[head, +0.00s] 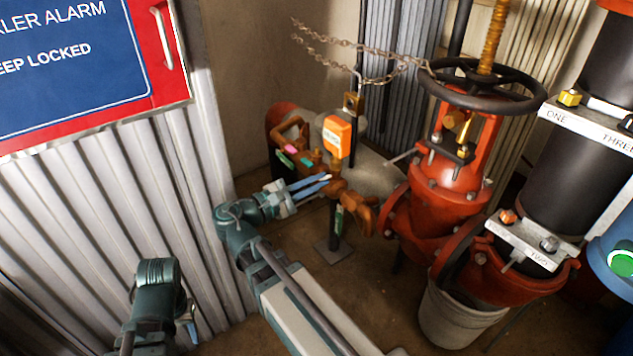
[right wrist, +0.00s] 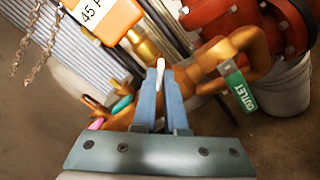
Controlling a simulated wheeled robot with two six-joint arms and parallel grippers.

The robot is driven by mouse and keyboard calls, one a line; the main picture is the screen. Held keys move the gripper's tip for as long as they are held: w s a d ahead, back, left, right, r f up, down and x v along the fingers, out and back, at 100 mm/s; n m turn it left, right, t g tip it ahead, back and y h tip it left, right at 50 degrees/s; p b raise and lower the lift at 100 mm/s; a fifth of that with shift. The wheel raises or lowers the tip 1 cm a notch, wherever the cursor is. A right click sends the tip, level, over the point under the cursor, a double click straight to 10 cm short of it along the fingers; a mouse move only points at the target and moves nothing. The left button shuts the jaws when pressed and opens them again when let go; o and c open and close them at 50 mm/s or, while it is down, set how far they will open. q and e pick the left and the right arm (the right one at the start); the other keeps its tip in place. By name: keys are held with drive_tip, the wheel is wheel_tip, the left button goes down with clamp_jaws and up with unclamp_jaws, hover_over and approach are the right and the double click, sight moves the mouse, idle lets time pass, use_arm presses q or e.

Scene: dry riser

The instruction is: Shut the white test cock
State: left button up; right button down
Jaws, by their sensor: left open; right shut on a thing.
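The white test cock's handle (right wrist: 160,66) shows as a small white end between my right fingertips in the right wrist view. My right gripper (right wrist: 161,82) is shut on it, and the fingers hide most of the handle. In the head view my right gripper (head: 322,181) reaches in from the left to the brass-coloured valve assembly (head: 361,212). The cock's body and exact angle are hard to make out. My left gripper (head: 190,318) is low at the left, open and away from the cock, partly hidden by its own arm.
A pink handle (head: 289,149) and a green handle (head: 305,160) sit beside the white one. An orange tag (head: 337,136) hangs just above. A green OUTLET tag (right wrist: 240,90) hangs at right. The red valve (head: 447,190), handwheel (head: 482,88) and bucket (head: 455,316) stand to the right.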

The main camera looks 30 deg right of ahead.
drive_tip(key=m, duration=0.9)
drive_tip(key=c, duration=1)
unclamp_jaws()
drive_tip(key=shift+o, duration=0.2)
drive_tip(key=a, duration=0.5)
drive_tip(key=shift+s, duration=0.25)
